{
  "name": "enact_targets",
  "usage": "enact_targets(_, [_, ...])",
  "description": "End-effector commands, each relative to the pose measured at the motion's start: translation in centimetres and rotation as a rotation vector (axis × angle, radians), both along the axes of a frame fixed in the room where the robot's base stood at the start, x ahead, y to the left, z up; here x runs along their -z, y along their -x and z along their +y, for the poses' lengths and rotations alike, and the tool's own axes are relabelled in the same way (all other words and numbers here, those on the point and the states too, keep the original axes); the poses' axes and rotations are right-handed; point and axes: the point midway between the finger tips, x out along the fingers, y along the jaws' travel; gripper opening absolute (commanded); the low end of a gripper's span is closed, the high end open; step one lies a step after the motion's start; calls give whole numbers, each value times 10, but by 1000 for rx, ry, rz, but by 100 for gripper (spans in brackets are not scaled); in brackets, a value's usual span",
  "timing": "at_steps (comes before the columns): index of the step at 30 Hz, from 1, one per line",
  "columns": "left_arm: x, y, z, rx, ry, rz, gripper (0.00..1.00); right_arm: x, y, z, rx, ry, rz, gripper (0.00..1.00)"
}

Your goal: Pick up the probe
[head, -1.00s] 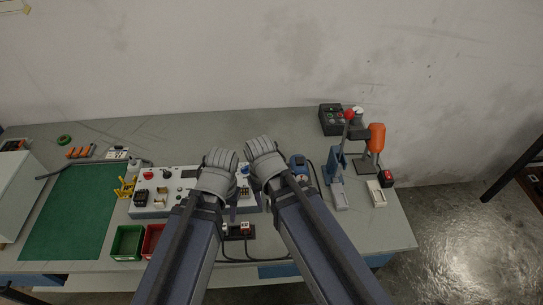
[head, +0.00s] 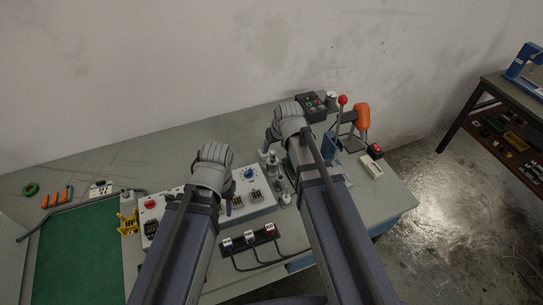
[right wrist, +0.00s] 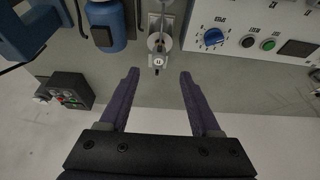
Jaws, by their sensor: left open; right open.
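I cannot tell for sure which item is the probe. A small black holder (head: 249,241) with white and red topped pieces and dark cables stands at the bench front in the head view. My right gripper (right wrist: 160,84) is open and empty in the right wrist view, its fingers pointing at a small grey metal fixture (right wrist: 158,44) just beyond the tips. In the head view my right gripper (head: 289,118) is over the bench back, its fingers mostly hidden. My left gripper (head: 213,165) is over the white control box (head: 252,206); its fingertips are hidden.
A blue dial (right wrist: 213,37) and green button sit on the box panel. A blue cylindrical thing (right wrist: 105,24) stands beside the fixture. A black button box (head: 311,104), an orange-handled tool (head: 362,117) and a green mat (head: 80,252) are on the bench.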

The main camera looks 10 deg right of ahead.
Motion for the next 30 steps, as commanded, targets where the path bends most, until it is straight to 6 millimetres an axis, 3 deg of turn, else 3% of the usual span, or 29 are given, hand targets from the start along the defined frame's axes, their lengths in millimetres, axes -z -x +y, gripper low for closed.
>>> enact_targets(11, [25, 0, 0, -1, 0, 0, 46, 25, -9, 2, -1, 1, 1, 64])
enact_targets(20, [30, 0, 0, -1, 0, 0, 46, 30, -12, 2, 0, 0, 2, 64])
enact_targets(30, [68, 0, 0, -1, 0, 0, 46, 68, -27, 4, -1, 1, 2, 64])
